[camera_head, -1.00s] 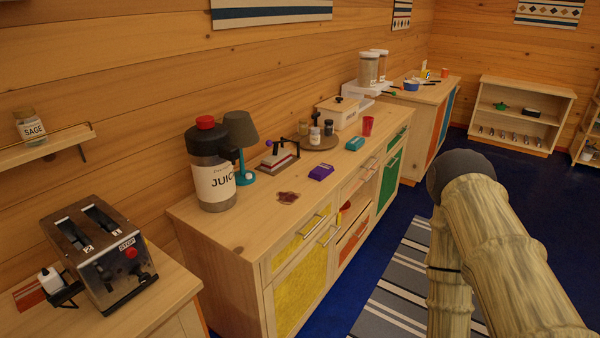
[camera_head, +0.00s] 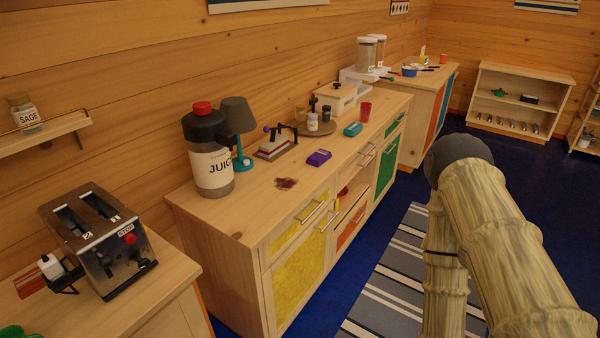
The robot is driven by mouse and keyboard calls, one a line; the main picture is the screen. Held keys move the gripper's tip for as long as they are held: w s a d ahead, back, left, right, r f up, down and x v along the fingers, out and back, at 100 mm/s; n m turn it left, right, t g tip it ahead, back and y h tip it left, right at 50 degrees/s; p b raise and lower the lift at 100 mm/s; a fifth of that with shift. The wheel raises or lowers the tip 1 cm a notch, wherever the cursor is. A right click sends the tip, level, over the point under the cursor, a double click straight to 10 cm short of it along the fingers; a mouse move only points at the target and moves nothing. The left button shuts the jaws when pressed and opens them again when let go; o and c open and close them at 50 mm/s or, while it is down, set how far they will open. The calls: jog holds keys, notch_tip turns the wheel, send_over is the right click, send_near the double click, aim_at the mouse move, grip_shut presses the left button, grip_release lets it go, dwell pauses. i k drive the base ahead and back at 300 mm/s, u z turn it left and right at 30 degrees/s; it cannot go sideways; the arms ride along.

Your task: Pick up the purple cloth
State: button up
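A small purple item (camera_head: 318,158) with a lighter patch on top lies flat on the wooden counter (camera_head: 232,213), in front of the hinged device. My arm fills the right side of the picture, well apart from the purple item. My gripper is not in view.
A juice dispenser (camera_head: 211,165), teal lamp (camera_head: 240,125), teal item (camera_head: 353,129) and red cup (camera_head: 365,111) stand on the counter. A toaster-like machine (camera_head: 101,244) is at the near left. Drawer handles stick out in front. A striped rug (camera_head: 385,292) covers clear floor.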

aim_at(318, 159)
jog(key=z, duration=0.45)
jog(key=i, duration=1.3)
jog(key=u, duration=0.3)
